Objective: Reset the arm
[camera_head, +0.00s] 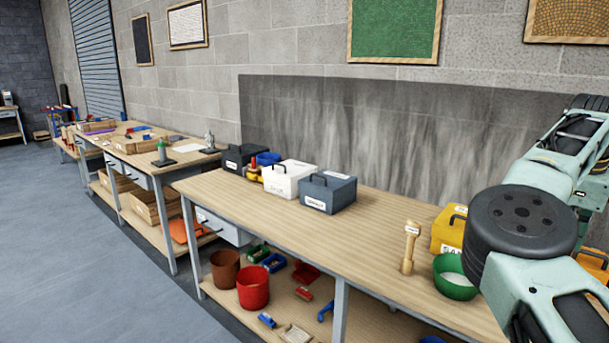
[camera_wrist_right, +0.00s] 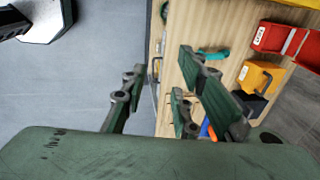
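My right arm (camera_head: 545,200) reaches in from the right edge of the head view, raised and bent in front of the workbench's right end. Its gripper does not show there. In the right wrist view my right gripper (camera_wrist_right: 162,66) has its green fingers spread apart, with nothing between them. Beneath them are the grey floor and the edge of a wooden worktop. My left arm and left gripper are in neither view.
A long wooden workbench (camera_head: 260,220) carries a white box (camera_head: 288,180), a dark grey box (camera_head: 328,194), a wooden post (camera_head: 408,248) and a green bowl (camera_head: 455,275). A yellow box (camera_head: 448,230) is near my arm. Open floor (camera_head: 80,260) lies left.

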